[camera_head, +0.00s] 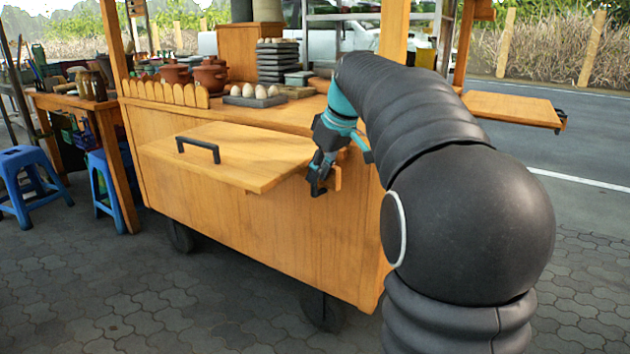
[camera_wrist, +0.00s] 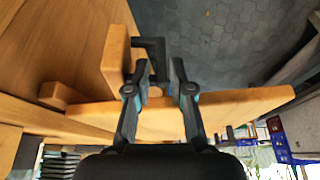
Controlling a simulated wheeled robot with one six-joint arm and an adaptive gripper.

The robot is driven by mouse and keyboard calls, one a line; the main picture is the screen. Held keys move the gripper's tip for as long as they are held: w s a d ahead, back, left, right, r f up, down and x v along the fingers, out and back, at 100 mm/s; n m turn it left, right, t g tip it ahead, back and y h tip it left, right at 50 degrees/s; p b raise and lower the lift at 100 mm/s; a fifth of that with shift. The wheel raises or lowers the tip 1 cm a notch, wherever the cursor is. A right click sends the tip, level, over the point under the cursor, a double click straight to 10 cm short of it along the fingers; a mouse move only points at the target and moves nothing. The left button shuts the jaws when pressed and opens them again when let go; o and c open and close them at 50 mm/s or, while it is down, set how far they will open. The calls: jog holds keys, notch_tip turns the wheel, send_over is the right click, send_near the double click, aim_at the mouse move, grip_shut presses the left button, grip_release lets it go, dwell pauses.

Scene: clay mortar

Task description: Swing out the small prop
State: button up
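The small prop (camera_wrist: 117,62) is a short wooden piece by the cart's front panel, with a black angled handle (camera_wrist: 152,48) on it, seen in the wrist view. In the head view a bit of the prop (camera_head: 337,179) shows just right of my gripper (camera_head: 318,182). A wooden flap shelf (camera_head: 230,155) sticks out level from the cart front, left of my gripper. In the wrist view my gripper (camera_wrist: 159,72) has its two fingers apart, one on each side of the handle's end. Whether either finger touches the handle is hard to tell.
The flap shelf's edge (camera_wrist: 235,110) passes close by my fingers in the wrist view. The cart top holds eggs on a tray (camera_head: 253,102), clay pots (camera_head: 210,76) and stacked dark dishes (camera_head: 278,62). Blue stools (camera_head: 30,180) stand left. The paving before the cart is clear.

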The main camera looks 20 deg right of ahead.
jog(key=v, duration=0.9)
jog(key=shift+s+d+f, duration=0.1)
